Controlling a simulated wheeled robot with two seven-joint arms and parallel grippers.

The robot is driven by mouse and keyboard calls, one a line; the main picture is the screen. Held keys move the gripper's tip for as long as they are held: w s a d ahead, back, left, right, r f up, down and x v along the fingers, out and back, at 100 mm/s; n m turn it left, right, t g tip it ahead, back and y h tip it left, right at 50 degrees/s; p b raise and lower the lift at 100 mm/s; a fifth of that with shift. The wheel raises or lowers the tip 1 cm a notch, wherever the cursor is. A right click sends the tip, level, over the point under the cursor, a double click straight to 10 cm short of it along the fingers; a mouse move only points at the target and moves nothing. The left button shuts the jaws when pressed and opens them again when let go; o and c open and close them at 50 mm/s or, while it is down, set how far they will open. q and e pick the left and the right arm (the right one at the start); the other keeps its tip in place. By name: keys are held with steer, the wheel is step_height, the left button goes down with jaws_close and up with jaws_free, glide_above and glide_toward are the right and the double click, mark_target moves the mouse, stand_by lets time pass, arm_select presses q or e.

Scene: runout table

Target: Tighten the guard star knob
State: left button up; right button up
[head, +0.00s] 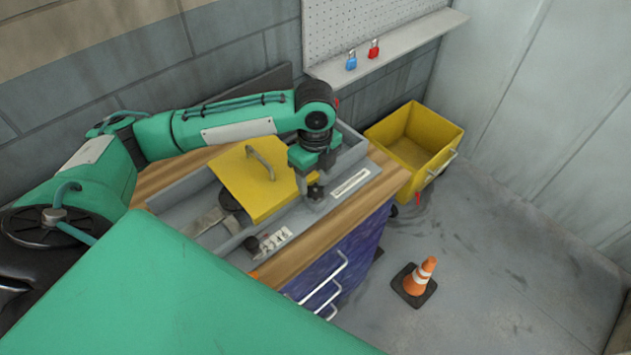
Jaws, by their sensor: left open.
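My left arm reaches in from the left above the bench, and its gripper (313,176) points down at the right side of the machine. The gripper is open. A dark star knob (316,191) shows directly below the fingertips, on the grey machine bed beside the yellow guard (258,185). The fingers partly cover the knob's top, and I cannot tell whether they touch it. The yellow guard has a grey handle and lies over the middle of the machine. My right gripper is not in view.
The machine sits on a wooden-topped blue cabinet (345,262). A yellow bin (408,150) stands to the right of the bench. An orange cone (420,276) stands on the open floor.

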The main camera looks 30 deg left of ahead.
mark_target(316, 190)
arm_select(q)
steer(key=shift+f, duration=1.9)
steer(key=c, duration=1)
steer(key=shift+o, duration=0.2)
steer(key=shift+r+m+p, duration=0.15)
steer(key=shift+m+p, duration=0.15)
steer(key=shift+p, duration=0.3)
steer(key=shift+r+m+p, duration=0.15)
steer(key=shift+m+p, duration=0.65)
steer(key=shift+p, duration=0.1)
steer(key=shift+f+m+p, duration=0.25)
steer(key=shift+m+p, duration=0.5)
steer(key=shift+m, duration=0.55)
steer(key=o, duration=1)
steer(key=shift+d, duration=0.1)
steer(key=shift+c, duration=0.2)
